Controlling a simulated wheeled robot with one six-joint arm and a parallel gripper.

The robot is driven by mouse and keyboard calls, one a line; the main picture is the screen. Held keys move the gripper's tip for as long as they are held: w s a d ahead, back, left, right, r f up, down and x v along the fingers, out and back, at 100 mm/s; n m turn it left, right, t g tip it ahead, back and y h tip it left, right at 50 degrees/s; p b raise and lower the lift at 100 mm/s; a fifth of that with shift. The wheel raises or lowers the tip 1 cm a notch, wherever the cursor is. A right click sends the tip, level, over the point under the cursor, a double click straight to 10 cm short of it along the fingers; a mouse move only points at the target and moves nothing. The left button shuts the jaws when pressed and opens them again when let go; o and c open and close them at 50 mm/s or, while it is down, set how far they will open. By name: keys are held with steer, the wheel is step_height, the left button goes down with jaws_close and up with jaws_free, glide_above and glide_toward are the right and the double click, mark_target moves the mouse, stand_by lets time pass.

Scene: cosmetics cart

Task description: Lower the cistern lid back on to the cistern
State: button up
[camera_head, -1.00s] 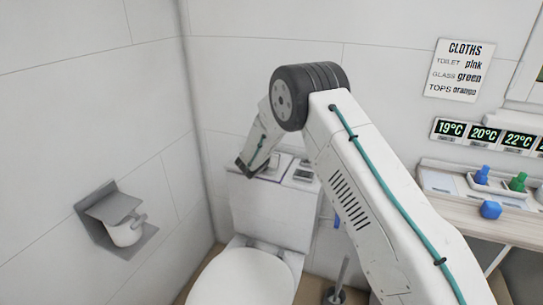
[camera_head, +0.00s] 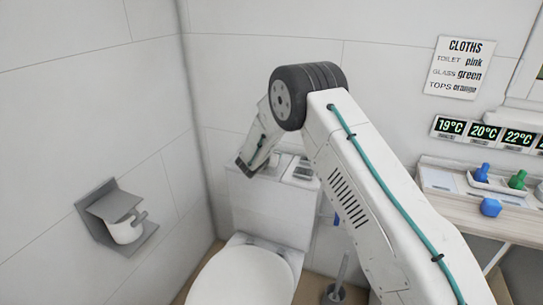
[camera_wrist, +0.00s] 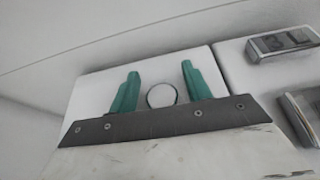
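The white cistern (camera_head: 270,212) stands against the back wall, behind the toilet seat (camera_head: 243,277). A white lid panel (camera_wrist: 97,92) with a round ring or knob (camera_wrist: 161,95) lies below my gripper (camera_wrist: 160,70) in the wrist view. The gripper's two green fingers stand apart on either side of the ring, with a gap at each side; it looks open and empty. In the head view my gripper is at the cistern's top left, with its fingers hidden. I cannot tell whether the panel sits fully down.
A second top section with a chrome fitting (camera_wrist: 283,42) lies right of the panel, across a narrow gap. A paper holder (camera_head: 117,220) is on the left wall. A counter (camera_head: 462,203) with blue and green items stands at right. A toilet brush (camera_head: 336,288) stands beside the toilet.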

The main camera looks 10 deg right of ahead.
steer(key=shift+s+f, duration=0.1)
steer(key=shift+f, duration=0.05)
steer(key=v, duration=0.7)
steer(key=shift+s+a+r, duration=0.25)
steer(key=shift+r, duration=0.05)
steer(key=s+d+r+m+g, duration=0.3)
steer(key=s+d+r+m, duration=0.2)
steer(key=s+r, duration=0.3)
steer(key=s+d+r+m+g+h, duration=0.1)
steer(key=s+d+r+m+g, duration=0.1)
steer(key=s+d+r+m, duration=0.55)
steer(key=s+d+r+m+g, duration=0.2)
steer(key=s+r+m+g, duration=0.15)
steer(key=s+r, duration=0.5)
steer(key=s+a+m+y, duration=0.2)
steer(key=s+m+y, duration=0.1)
steer(key=s, duration=0.7)
steer(key=s+a+m+g+y, duration=0.1)
steer(key=s+m, duration=0.4)
steer(key=s, duration=0.6)
steer(key=s+a+m+y, duration=0.4)
steer(key=s, duration=0.7)
steer(key=shift+m+y, duration=0.3)
steer(key=shift+y, duration=0.1)
